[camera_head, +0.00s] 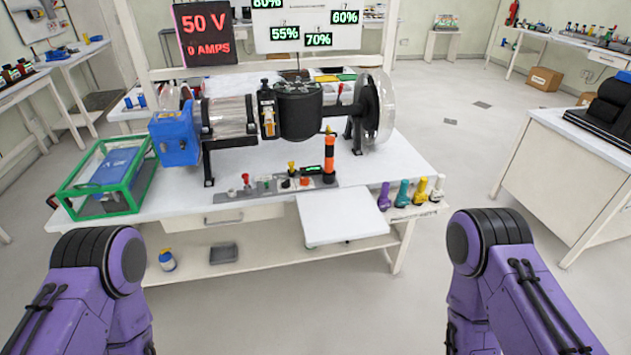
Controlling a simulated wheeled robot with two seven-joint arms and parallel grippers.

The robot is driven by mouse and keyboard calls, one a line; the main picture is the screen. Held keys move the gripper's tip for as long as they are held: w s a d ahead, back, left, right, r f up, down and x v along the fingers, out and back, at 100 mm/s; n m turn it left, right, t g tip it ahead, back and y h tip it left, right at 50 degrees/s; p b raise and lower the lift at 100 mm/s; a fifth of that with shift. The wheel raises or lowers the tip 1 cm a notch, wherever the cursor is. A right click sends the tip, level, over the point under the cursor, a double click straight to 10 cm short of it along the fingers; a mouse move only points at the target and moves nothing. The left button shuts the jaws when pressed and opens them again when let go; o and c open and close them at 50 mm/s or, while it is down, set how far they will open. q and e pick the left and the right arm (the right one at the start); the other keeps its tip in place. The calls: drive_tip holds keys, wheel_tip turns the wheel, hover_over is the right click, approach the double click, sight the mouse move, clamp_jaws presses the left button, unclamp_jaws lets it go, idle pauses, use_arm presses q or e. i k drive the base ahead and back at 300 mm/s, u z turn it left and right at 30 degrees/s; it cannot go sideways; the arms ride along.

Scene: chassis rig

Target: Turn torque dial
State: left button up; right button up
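A grey control panel (268,191) lies along the front of the white workbench (240,208). It carries a red-topped lever (246,180), a yellow-topped control (291,168), an orange knob (305,181) and a small green-digit display (312,170). No label is readable, so I cannot tell which control is the torque dial. An orange and black upright handle (329,158) stands at the panel's right end. Behind it is the motor rig with a blue housing (175,138), a black drum (299,110) and a clear disc (385,105). My purple arms show at both lower sides; neither gripper is in view.
A green-framed box (107,178) stands at the bench's left end. A white board (342,215) juts out at the front. Several coloured tools (403,193) stand at the right edge. A red readout (205,33) shows 50 V, 0 AMPS. The floor between my arms is clear.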

sight(304, 181)
drive_tip(key=z, duration=0.75)
drive_tip(key=i, duration=0.4)
drive_tip(key=z, duration=0.05)
